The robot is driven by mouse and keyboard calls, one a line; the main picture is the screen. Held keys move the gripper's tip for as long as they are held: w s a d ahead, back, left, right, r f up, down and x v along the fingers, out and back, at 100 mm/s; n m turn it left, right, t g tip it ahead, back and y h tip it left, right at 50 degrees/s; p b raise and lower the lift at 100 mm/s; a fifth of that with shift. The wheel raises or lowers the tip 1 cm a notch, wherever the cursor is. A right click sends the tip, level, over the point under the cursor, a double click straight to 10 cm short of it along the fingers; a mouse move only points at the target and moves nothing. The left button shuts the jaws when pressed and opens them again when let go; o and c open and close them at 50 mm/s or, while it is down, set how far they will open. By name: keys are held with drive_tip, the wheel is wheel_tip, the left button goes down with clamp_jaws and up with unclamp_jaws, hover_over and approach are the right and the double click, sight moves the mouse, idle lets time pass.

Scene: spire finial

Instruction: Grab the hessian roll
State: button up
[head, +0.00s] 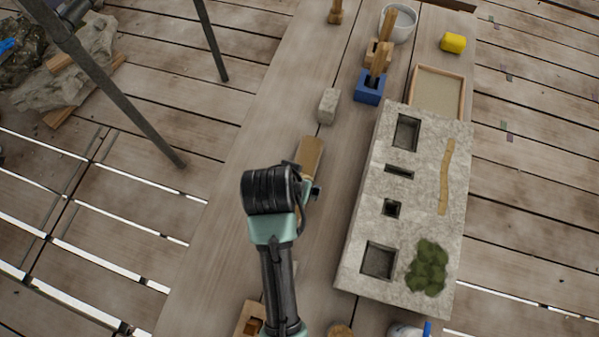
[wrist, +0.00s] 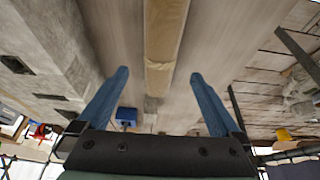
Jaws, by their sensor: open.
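The hessian roll (head: 309,157) is a long tan-brown roll lying on the wooden table. Its near part is hidden under my wrist in the head view. In the wrist view the roll (wrist: 165,35) runs from the top edge down to between the fingers. My gripper (wrist: 159,74) has its two blue fingers spread, one on each side of the roll, with a gap on both sides. The fingers do not appear to touch it. In the head view the fingers are mostly hidden behind my wrist.
A long stone block (head: 425,150) with several square recesses, a tan strip and green moss stands to the right. A small grey stone (head: 328,106) and a blue block (head: 370,87) with a wooden handle lie beyond the roll. The table left of the roll is clear.

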drive_tip(key=shift+w+r+x, duration=0.1)
drive_tip(key=shift+w+x, duration=0.1)
drive_tip(key=shift+x, duration=1.35)
drive_tip(key=shift+w+r+x, duration=0.1)
drive_tip(key=shift+w+x, duration=0.05)
drive_tip(key=shift+x, duration=1.4)
drive_tip(key=shift+w+r+x, duration=0.1)
drive_tip(key=shift+w+x, duration=0.1)
drive_tip(key=shift+x, duration=1.3)
drive_tip(key=shift+d+f, duration=0.1)
drive_tip(key=shift+c, duration=0.2)
